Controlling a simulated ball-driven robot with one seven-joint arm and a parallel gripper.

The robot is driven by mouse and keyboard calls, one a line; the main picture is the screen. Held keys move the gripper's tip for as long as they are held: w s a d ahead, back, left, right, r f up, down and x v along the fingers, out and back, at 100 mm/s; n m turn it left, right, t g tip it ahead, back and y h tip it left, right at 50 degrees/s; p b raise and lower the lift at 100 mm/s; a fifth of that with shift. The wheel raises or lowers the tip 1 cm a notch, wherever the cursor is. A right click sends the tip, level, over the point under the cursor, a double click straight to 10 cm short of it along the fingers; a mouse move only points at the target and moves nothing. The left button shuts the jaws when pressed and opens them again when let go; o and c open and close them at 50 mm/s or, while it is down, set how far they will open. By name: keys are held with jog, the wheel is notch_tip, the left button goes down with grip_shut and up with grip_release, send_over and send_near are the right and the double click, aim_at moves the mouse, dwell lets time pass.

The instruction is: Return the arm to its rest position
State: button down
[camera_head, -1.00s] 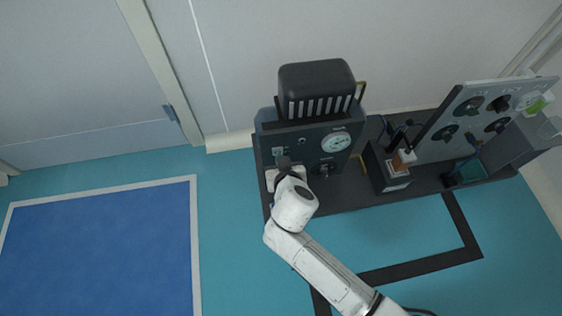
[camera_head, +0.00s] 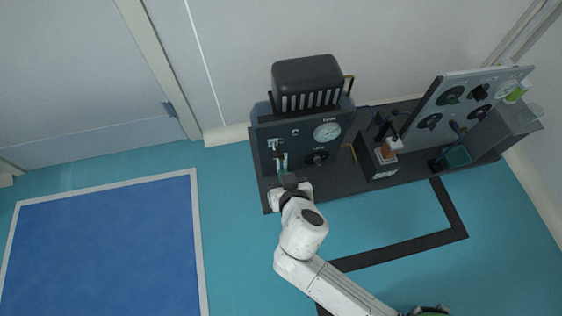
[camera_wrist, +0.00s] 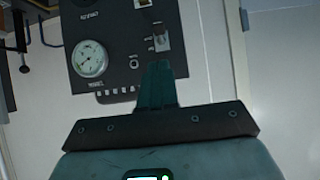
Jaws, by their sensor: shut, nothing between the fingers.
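My white arm reaches up from the bottom of the head view to the dark control box (camera_head: 262,148). My gripper (camera_head: 284,172) is in front of the lower left of the box, below a small light switch (camera_head: 273,144). In the wrist view my gripper's fingers (camera_wrist: 157,70) are together with nothing between them. Their tips point at the box's panel (camera_wrist: 115,60), just below the switch (camera_wrist: 160,40). Whether they touch the panel cannot be told for sure; they look apart from it.
The box carries a round gauge (camera_head: 327,132) and a knob (camera_head: 318,158). A blue mat (camera_head: 100,245) lies left on open floor.

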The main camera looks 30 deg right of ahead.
jog(key=shift+s+a+r, duration=0.15)
jog(key=shift+s+a, duration=0.05)
jog(key=shift+s, duration=0.3)
jog(key=s+d+g, duration=0.5)
jog(key=s+d, duration=0.4)
jog(key=d, duration=0.1)
jog(key=s+r+n+g+y, duration=0.1)
jog(key=s+n+g+y, duration=0.25)
jog(key=s, duration=0.55)
notch_tip(320, 180, up, 26)
jog(key=p, duration=2.6)
jog(key=shift+s+d+r+g, duration=0.15)
jog(key=shift+g, duration=0.2)
